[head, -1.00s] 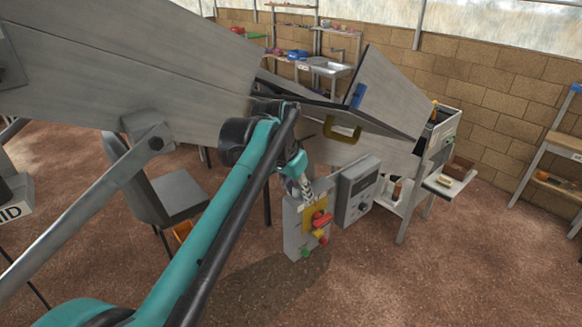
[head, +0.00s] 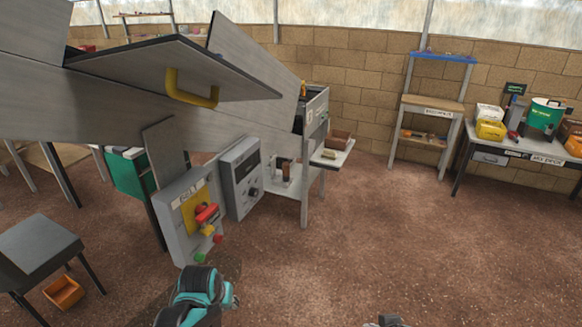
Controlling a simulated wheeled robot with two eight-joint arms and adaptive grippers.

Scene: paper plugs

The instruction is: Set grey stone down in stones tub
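I cannot make out a grey stone in the head view. A green tub (head: 545,114) with a pale label stands on the table at the far right; its label is too small to read, so I cannot tell whether it is the stones tub. A teal and black part of my arm (head: 198,297) shows at the bottom left of centre, and a small piece of my arm shows at the bottom edge, right of centre. No gripper fingers can be made out, so whatever they hold is hidden.
A grey machine with a yellow-handled lid (head: 190,88) and control boxes (head: 241,178) fills the left. A grey stool (head: 38,250) and orange bin (head: 64,292) stand lower left. A shelf rack (head: 430,117) and a table (head: 520,148) stand right. The brown floor between is clear.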

